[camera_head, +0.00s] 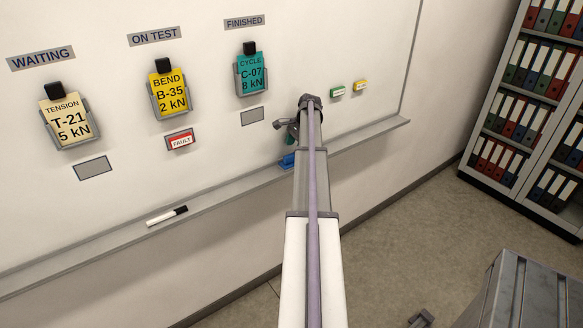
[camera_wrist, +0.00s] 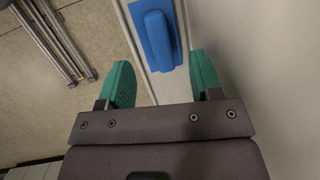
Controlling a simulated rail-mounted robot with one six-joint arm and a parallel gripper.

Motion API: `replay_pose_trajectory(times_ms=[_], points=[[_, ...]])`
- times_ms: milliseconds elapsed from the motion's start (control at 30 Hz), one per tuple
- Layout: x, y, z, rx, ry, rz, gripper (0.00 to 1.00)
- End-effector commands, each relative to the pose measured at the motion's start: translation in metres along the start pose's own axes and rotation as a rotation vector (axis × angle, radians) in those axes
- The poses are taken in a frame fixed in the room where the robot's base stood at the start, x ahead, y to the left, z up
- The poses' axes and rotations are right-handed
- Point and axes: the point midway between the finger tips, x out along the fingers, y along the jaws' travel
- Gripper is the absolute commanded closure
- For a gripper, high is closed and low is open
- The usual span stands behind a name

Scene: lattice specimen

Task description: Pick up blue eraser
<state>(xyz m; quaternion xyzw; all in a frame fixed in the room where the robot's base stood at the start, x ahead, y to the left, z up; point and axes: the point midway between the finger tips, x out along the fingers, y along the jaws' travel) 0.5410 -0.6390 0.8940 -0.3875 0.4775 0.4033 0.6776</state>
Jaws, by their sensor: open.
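The blue eraser (camera_head: 288,161) lies on the ledge under the whiteboard, partly hidden by my arm in the head view. In the wrist view the eraser (camera_wrist: 158,36) shows as a blue block with a raised rounded grip, lying on the pale ledge. My gripper (camera_wrist: 161,82) has two green fingertips spread apart, with nothing between them. The eraser is just beyond the fingertips, roughly in line with the gap between them. In the head view my gripper is mostly hidden behind my arm, near the eraser.
The ledge (camera_head: 110,241) runs along the whiteboard (camera_head: 200,105), with a black-capped marker (camera_head: 167,216) to the left. Card holders hang above. A shelf of binders (camera_head: 530,110) stands farther right.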

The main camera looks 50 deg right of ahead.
Motion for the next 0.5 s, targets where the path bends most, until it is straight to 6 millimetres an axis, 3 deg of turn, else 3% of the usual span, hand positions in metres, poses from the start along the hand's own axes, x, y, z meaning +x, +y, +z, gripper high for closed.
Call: replay_pose_trajectory(times_ms=[233, 500], points=[[0.05, 0.001, -0.001, -0.001, 0.0, 0.0, 0.41], [0.049, -0.001, 0.001, -0.001, 0.0, 0.0, 0.42]])
